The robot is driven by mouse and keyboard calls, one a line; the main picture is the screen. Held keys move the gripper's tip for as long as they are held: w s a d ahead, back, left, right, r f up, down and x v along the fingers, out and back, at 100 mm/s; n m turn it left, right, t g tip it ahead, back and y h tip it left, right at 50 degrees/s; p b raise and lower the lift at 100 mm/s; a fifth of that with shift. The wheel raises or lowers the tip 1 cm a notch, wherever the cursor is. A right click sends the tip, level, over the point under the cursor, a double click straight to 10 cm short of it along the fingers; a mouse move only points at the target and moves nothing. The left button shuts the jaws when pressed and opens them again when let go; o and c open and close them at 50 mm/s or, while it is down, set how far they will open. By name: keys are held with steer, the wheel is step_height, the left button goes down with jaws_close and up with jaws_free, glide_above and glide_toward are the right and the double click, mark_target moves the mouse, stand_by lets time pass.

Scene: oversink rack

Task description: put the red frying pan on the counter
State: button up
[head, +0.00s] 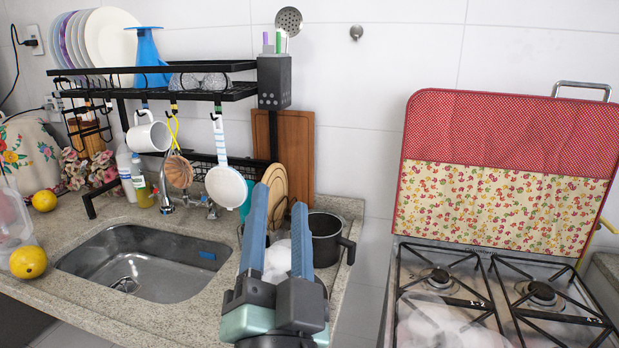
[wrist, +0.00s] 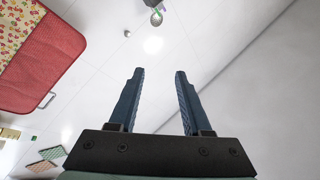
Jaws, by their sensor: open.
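I see no red frying pan in either view. A white pan (head: 226,187) with a striped light-blue handle hangs from the black rack's hooks, left of my gripper in the head view. The speckled stone counter (head: 190,315) surrounds the sink. My gripper (head: 281,195) is open and empty, its blue fingers pointing up in front of the counter's right part. They hide part of a white object and a dark pot (head: 325,245) there. The wrist view shows the gripper (wrist: 159,72) with nothing between its fingers.
The black rack (head: 215,95) spans the sink (head: 150,260), holding plates, glasses and a hanging mug (head: 148,136). Wooden boards (head: 297,150) lean behind. A gas stove (head: 400,285) with a raised red-covered lid (head: 500,130) stands right. Counter at front left of the gripper is clear.

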steer(key=s+d+r+n+t, duration=0.1)
steer(key=s+r+n+t, duration=0.1)
steer(key=r, duration=0.7)
steer(key=s+d+r+n+t, duration=0.2)
steer(key=s+r+n, duration=0.3)
steer(key=r, duration=0.5)
steer(key=shift+s+r+t+h, duration=0.2)
steer(key=shift+s+t+h, duration=0.2)
steer(key=shift+s, duration=0.6)
step_height(320, 180, up, 6)
steer(key=p, duration=0.6)
steer(key=shift+r, duration=0.15)
stand_by(4.1)
